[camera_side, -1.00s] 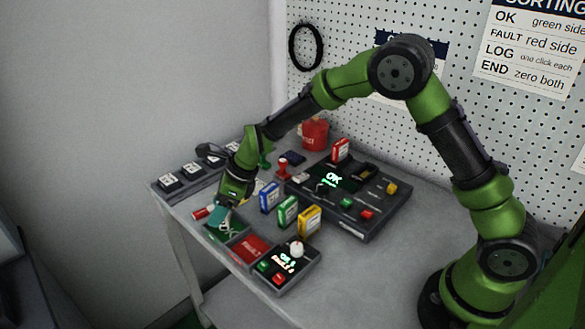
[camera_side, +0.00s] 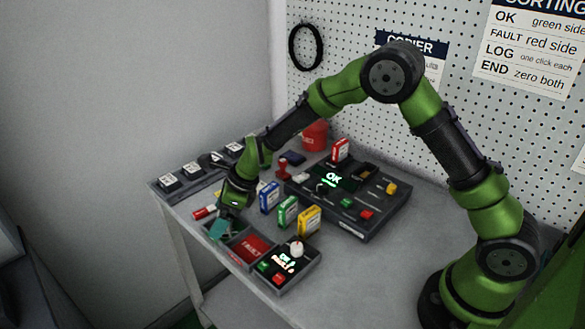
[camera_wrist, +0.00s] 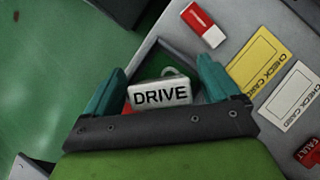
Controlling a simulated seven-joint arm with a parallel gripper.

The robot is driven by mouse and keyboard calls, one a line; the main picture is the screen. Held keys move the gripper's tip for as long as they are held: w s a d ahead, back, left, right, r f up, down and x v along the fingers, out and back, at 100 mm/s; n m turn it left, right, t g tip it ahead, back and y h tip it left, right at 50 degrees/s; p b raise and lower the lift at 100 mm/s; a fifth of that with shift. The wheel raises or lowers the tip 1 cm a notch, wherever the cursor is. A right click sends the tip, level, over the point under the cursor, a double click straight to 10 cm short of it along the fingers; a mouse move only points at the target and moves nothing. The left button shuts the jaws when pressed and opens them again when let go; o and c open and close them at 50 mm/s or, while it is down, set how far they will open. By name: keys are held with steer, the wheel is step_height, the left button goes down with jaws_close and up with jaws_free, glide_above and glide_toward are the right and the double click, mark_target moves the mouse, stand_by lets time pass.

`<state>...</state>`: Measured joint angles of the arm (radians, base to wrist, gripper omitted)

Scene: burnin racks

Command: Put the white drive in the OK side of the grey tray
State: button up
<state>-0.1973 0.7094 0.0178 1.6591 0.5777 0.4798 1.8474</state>
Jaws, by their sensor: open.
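The white drive (camera_wrist: 160,95), marked DRIVE, lies between my gripper's two teal fingers in the wrist view. In the side view I cannot make the drive out; my gripper (camera_side: 221,231) hides that spot. My gripper (camera_wrist: 162,66) is open, with its fingers on either side of the drive. The grey tray (camera_side: 232,256) sits at the table's front edge, with a red FAULT side (camera_side: 249,247) on the right. My gripper is low over the tray's left side. Whether the drive rests on the tray floor I cannot tell.
Blue (camera_side: 269,197), green (camera_side: 288,211) and yellow (camera_side: 309,220) cases stand close behind the tray. A small box with buttons and a white knob (camera_side: 297,248) adjoins its right end. A larger console (camera_side: 365,222) lies behind. Yellow (camera_wrist: 259,60) and white (camera_wrist: 292,96) check cards lie nearby.

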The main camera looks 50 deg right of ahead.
steer(key=shift+r, duration=0.25)
steer(key=s+d+r+n, duration=0.3)
steer(key=s+r, duration=0.2)
steer(key=r, duration=0.3)
steer(key=s+d+r+n, duration=0.3)
steer(key=s+d+r, duration=0.15)
steer(key=r, duration=0.45)
steer(key=s+d+r+n+t+h, duration=0.1)
steer(key=s+d+r+n, duration=0.1)
steer(key=s+n, duration=0.6)
steer(key=s+d+r+n+t+h, duration=0.1)
steer(key=s+d+n, duration=0.3)
steer(key=s+n, duration=0.5)
steer(key=shift+s+r+t, duration=0.5)
steer(key=shift+s+r, duration=0.1)
steer(key=shift+s, duration=0.4)
